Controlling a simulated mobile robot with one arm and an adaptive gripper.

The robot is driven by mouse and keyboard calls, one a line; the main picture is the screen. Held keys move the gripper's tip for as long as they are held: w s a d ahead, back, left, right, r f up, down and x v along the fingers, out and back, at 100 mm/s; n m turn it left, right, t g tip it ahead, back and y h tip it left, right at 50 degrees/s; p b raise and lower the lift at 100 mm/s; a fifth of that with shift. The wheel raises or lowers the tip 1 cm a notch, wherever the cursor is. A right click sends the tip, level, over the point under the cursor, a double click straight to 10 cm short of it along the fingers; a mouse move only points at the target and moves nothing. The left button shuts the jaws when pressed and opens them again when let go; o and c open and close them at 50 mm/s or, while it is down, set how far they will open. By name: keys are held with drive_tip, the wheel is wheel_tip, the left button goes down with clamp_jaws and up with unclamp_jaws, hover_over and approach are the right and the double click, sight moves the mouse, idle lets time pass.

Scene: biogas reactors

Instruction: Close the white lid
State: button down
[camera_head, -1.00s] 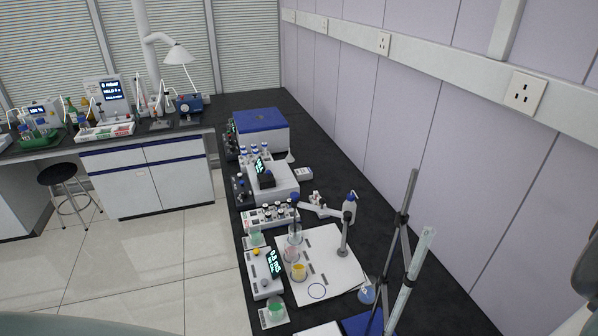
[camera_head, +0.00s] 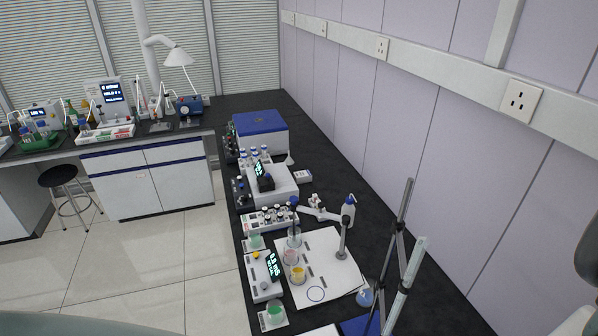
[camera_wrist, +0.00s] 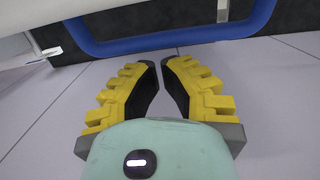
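In the wrist view, my gripper (camera_wrist: 162,62) points its two yellow-padded fingers toward the top of the picture. The fingertips are apart, with nothing between them. A smooth white panel (camera_wrist: 100,12) crosses the top left; it may be the white lid, but only part of it shows. Just beyond the fingertips runs a rounded blue rim (camera_wrist: 160,45), apart from them. My gripper is not visible in the head view. There I cannot pick out a white lid for certain; a white box with a blue top (camera_head: 260,122) stands far along the right bench.
The dark right bench (camera_head: 345,192) carries lab devices, a white mat (camera_head: 325,258) with beakers, a white bottle (camera_head: 348,208) and a metal stand (camera_head: 397,240). A stool (camera_head: 58,178) stands left. The tiled floor (camera_head: 140,250) between is clear.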

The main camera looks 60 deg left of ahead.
drive_tip(key=shift+s+f, duration=0.1)
drive_tip(key=shift+f, duration=0.5)
drive_tip(key=shift+r, duration=0.1)
idle(0.3)
